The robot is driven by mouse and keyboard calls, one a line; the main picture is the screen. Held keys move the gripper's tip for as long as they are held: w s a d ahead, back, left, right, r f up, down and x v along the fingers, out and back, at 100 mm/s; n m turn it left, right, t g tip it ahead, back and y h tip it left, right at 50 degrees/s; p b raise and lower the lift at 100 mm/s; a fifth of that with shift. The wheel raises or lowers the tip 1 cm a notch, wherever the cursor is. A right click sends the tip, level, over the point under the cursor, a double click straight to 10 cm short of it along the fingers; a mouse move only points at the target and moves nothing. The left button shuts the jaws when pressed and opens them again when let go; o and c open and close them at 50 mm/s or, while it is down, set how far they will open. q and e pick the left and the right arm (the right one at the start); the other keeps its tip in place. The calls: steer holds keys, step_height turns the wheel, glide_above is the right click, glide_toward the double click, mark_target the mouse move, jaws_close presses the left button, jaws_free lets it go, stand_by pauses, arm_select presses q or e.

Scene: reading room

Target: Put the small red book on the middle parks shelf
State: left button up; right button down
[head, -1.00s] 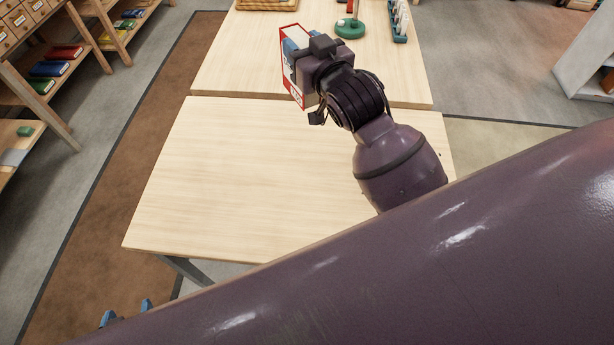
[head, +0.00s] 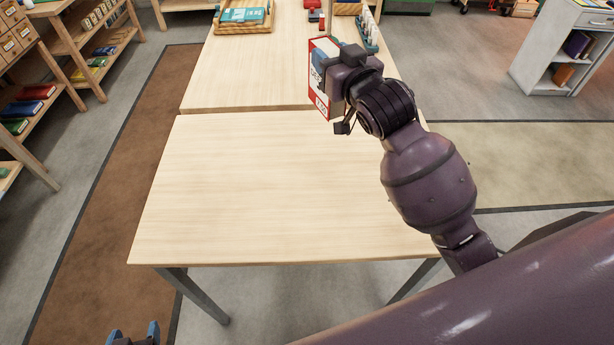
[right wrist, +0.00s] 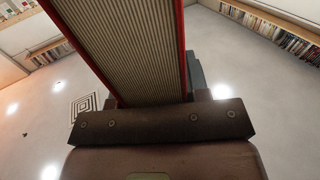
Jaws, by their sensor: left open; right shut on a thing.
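A red-edged book (head: 319,92) with a pale, lettered cover is held upright above the table in the head view. Its red covers and striped page block (right wrist: 125,50) fill the top middle of the right wrist view. My right gripper (head: 332,75) is shut on this book, with a blue fingertip against the cover. My left gripper (head: 132,335) is at the bottom edge of the head view, open and empty, its blue fingertips apart. Wooden shelves (head: 95,55) with books stand at the upper left; I cannot read which one is the parks shelf.
The near wooden table (head: 270,190) is bare. The far table (head: 250,80) holds a wooden tray (head: 243,28) with a teal item and a green rack (head: 370,35). A white bookcase (head: 570,45) stands at the right. Open floor and a brown rug (head: 110,190) lie left.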

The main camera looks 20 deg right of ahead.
step_height(320, 180, down, 21)
steer(key=b, duration=0.4)
steer(key=shift+s+d, duration=0.2)
steer(key=shift+r, duration=0.1)
steer(key=c, duration=1.1)
jaws_free()
steer(key=shift+f, duration=0.25)
steer(key=o, duration=0.5)
steer(key=shift+r, duration=0.1)
